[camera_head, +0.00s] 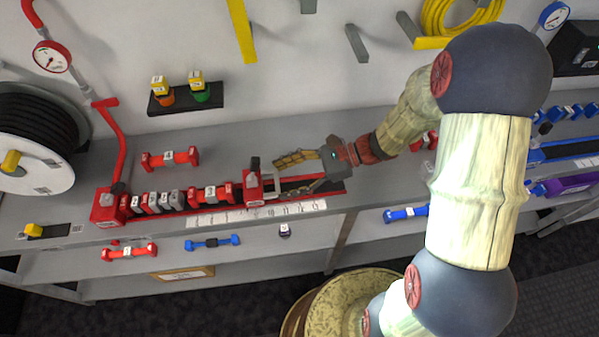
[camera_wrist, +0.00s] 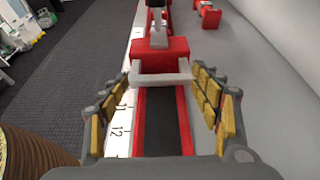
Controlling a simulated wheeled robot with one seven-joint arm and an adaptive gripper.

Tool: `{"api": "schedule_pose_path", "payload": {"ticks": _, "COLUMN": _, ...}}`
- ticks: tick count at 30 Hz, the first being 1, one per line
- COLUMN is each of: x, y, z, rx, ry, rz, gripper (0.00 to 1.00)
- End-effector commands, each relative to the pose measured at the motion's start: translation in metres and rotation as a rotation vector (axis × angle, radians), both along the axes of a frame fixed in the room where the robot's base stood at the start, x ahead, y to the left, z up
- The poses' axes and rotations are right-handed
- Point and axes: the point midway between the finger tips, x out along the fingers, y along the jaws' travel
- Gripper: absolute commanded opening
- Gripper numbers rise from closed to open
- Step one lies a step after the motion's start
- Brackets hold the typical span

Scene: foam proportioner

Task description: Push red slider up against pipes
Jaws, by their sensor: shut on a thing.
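The red slider (camera_head: 253,190) sits on the red-edged rail (camera_head: 330,188), with a dark knob on top and a pale U-shaped handle. In the wrist view the slider (camera_wrist: 160,52) is straight ahead, its handle (camera_wrist: 160,78) facing me. Red and grey pipes (camera_head: 172,200) stand in a row on the rail left of the slider. The nearest red pipe (camera_head: 210,195) is close to the slider; I cannot tell whether they touch.
A white numbered scale (camera_head: 257,214) runs along the rail's front. A red pipe piece (camera_head: 170,159) lies behind the rail. A black shelf (camera_head: 186,98) with capped fittings hangs on the wall. A hose reel (camera_head: 35,135) stands at left. Red and blue pieces lie on the lower shelf.

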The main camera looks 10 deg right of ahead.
Motion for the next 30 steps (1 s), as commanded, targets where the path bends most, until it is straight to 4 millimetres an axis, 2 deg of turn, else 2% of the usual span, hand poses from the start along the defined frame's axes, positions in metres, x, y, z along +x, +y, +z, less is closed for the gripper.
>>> {"api": "schedule_pose_path", "payload": {"ticks": 3, "x": 0.000, "y": 0.028, "z": 0.003, "rx": -0.001, "ry": 0.001, "rz": 0.006, "gripper": 0.18}}
{"api": "schedule_pose_path", "payload": {"ticks": 9, "x": 0.002, "y": 0.060, "z": 0.002, "rx": -0.001, "ry": 0.001, "rz": 0.002, "gripper": 0.18}}
{"api": "schedule_pose_path", "payload": {"ticks": 13, "x": 0.002, "y": 0.068, "z": 0.001, "rx": -0.001, "ry": 0.000, "rz": 0.000, "gripper": 0.19}}
{"api": "schedule_pose_path", "payload": {"ticks": 22, "x": 0.003, "y": 0.069, "z": 0.001, "rx": 0.001, "ry": -0.001, "rz": 0.000, "gripper": 0.19}}
{"api": "schedule_pose_path", "payload": {"ticks": 23, "x": 0.003, "y": 0.069, "z": 0.001, "rx": 0.002, "ry": -0.001, "rz": 0.000, "gripper": 0.65}}
{"api": "schedule_pose_path", "payload": {"ticks": 30, "x": 0.002, "y": 0.069, "z": 0.001, "rx": 0.000, "ry": 0.000, "rz": 0.000, "gripper": 0.79}}
